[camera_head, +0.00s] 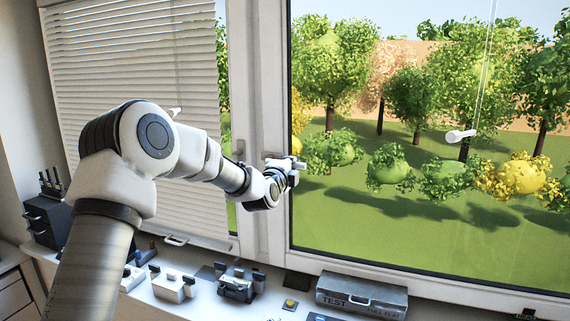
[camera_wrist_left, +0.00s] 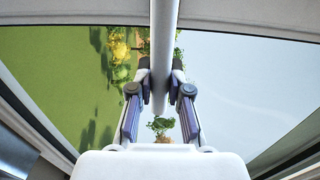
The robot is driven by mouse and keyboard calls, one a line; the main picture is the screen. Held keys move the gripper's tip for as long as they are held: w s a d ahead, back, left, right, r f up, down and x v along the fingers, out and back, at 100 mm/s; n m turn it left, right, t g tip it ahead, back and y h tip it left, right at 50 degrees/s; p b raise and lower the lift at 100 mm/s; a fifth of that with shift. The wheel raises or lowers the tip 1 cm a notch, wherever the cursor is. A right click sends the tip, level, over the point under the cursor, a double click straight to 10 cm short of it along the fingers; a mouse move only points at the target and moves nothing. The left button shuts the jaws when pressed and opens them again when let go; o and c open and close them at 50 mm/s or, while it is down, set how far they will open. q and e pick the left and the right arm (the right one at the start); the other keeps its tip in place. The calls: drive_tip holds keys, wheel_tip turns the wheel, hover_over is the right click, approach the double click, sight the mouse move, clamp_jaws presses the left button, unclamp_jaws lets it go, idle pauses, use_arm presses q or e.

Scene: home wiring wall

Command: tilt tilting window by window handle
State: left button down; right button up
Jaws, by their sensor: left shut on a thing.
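The window (camera_head: 283,225) has a white frame and a large clear pane looking onto a garden. My left gripper (camera_head: 291,170) is at the inner edge of its frame, at handle height. In the left wrist view, the window handle (camera_wrist_left: 164,35) is a light grey bar running between the two fingers. The left gripper (camera_wrist_left: 161,85) is shut on this handle, with a finger on each side. In the head view the gripper largely hides the handle. I cannot tell whether the window is tilted. My right gripper is out of view.
Blinds (camera_head: 135,75) cover much of the left window. A white cord pull (camera_head: 460,136) hangs before the right pane. On the sill below are a grey TEST box (camera_head: 361,296), a yellow button (camera_head: 290,304) and a dark-and-white fixture (camera_head: 237,286).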

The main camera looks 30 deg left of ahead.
use_arm(q)
drive_tip(key=shift+v, duration=1.1)
drive_tip(key=c, duration=1)
unclamp_jaws()
drive_tip(key=shift+s+r, duration=0.1)
drive_tip(key=shift+s, duration=0.05)
drive_tip(key=v, duration=1.2)
drive_tip(key=shift+s+d+r, duration=0.1)
drive_tip(key=shift+s, duration=0.05)
